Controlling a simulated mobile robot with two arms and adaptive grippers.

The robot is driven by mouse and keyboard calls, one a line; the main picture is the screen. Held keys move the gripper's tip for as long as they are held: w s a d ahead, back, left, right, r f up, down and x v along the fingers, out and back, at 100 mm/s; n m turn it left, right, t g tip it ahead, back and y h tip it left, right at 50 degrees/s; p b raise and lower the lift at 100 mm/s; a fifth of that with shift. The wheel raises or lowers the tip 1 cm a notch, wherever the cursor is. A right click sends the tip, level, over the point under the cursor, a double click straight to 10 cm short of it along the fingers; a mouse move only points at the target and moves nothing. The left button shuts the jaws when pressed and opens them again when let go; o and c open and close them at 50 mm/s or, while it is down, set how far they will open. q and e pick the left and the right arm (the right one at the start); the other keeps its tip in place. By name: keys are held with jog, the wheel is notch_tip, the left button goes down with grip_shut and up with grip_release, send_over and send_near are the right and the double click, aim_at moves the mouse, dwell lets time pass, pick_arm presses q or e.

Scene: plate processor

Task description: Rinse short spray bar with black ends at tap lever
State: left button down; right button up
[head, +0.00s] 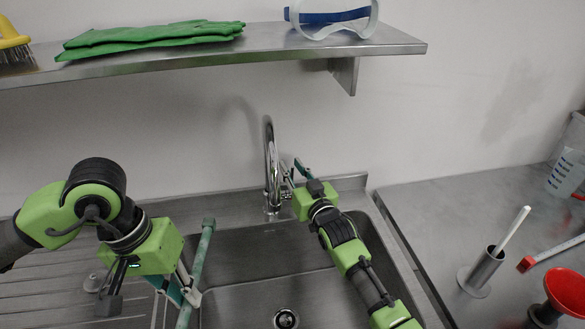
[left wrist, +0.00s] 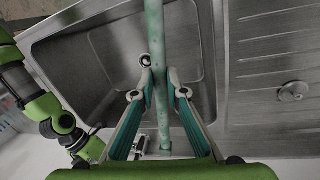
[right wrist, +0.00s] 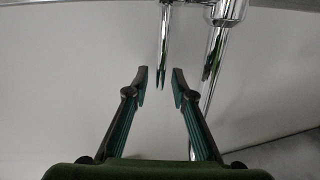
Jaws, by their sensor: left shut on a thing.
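A pale green, speckled spray bar (head: 203,255) is held steeply tilted over the sink's left edge. Its upper end has a darker green cap; its lower end is cut off by the picture. My left gripper (head: 188,293) is shut on the bar; in the left wrist view the bar (left wrist: 154,35) passes between the fingers (left wrist: 158,82). The chrome tap (head: 270,165) stands behind the sink. My right gripper (head: 293,172) is beside it on the right. In the right wrist view the right gripper (right wrist: 161,78) is open, with the thin chrome tap lever (right wrist: 165,45) between its fingertips.
The steel sink (head: 265,250) has a drain (head: 286,319) and a ribbed draining board at left. A shelf (head: 200,56) above holds green gloves (head: 150,36) and goggles (head: 335,17). The right counter (head: 430,200) carries a brush holder (head: 482,272) and a red funnel (head: 568,290).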

grip_shut()
pick_arm(q)
jog(key=shift+f+b, duration=1.2)
pick_arm(e)
jog(key=shift+s+f+t, duration=0.35)
jog(key=shift+t, duration=0.05)
pick_arm(q)
jog(key=shift+f+b, duration=0.35)
pick_arm(e)
jog(key=shift+s+d+y, duration=0.1)
jog(key=shift+s+y, duration=0.05)
jog(key=shift+y, duration=0.15)
pick_arm(q)
jog(key=shift+f, duration=0.15)
pick_arm(e)
jog(key=shift+s+r, duration=0.15)
jog(key=shift+r, duration=0.1)
jog(key=shift+t, duration=0.3)
grip_release()
jog(key=shift+s+d, duration=0.1)
